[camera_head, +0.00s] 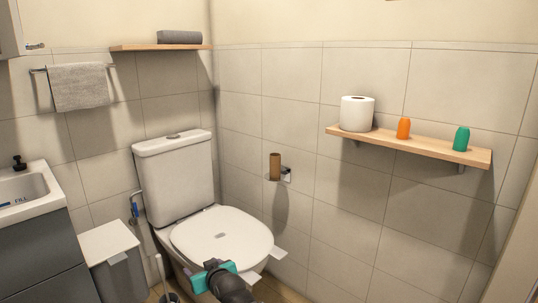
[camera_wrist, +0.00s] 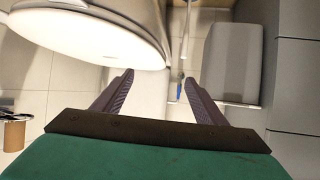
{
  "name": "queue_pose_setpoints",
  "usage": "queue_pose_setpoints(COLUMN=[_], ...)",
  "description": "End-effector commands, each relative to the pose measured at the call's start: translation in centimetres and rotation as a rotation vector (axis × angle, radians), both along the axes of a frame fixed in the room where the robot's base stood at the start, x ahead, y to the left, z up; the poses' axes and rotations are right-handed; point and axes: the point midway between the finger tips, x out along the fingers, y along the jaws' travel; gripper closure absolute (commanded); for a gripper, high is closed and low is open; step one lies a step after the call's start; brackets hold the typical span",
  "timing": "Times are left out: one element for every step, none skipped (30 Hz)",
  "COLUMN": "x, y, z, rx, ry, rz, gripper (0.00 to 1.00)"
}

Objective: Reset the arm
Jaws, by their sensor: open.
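My gripper shows in the wrist view (camera_wrist: 158,77) with its two dark fingers spread apart and nothing between them. In the head view, its teal body and the dark end of my arm are at the bottom centre, in front of the toilet (camera_head: 222,238). The toilet's lid is down. The toilet also shows at the upper left of the wrist view (camera_wrist: 95,38), apart from the fingers.
A bin (camera_head: 112,250) stands left of the toilet, beside the sink (camera_head: 35,190). A cardboard roll (camera_head: 275,166) hangs on the right wall. A wooden shelf (camera_head: 475,155) holds a paper roll (camera_head: 356,114), an orange bottle (camera_head: 403,128) and a green bottle (camera_head: 461,139).

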Motion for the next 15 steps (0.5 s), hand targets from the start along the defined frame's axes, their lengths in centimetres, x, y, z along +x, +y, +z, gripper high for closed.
queue_pose_setpoints(x=[0.3,0.4,0.6,0.7,0.8,0.9,0.9,1.0,1.0,1.0,0.9,0.9,0.8,0.8,0.6], y=[-1.1,-1.8,-2.6,-3.1,-3.8,-4.6,-5.2,-5.8,-6.7,-7.3,-7.9,-8.8,-9.4,-10.1,-10.9], z=[0.2,0.0,-0.5,-0.7,-1.0,-1.4,-1.7,-2.0,-2.4,-2.7,-3.1,-3.5,-3.8,-4.1,-4.6], rx=[-0.012,-0.018,-0.026,-0.032,-0.038,-0.046,-0.052,-0.059,-0.067,-0.073,-0.080,-0.088,-0.094,-0.100,-0.109], ry=[0.019,0.028,0.042,0.052,0.062,0.077,0.087,0.099,0.115,0.126,0.139,0.155,0.168,0.181,0.198], rz=[-0.015,-0.023,-0.033,-0.040,-0.048,-0.058,-0.065,-0.072,-0.082,-0.090,-0.097,-0.107,-0.114,-0.121,-0.131], gripper=[0.34,0.34,0.34,0.34,0.34,0.34,0.34,0.34,0.34,0.34,0.34,0.34,0.34,0.34,0.34])
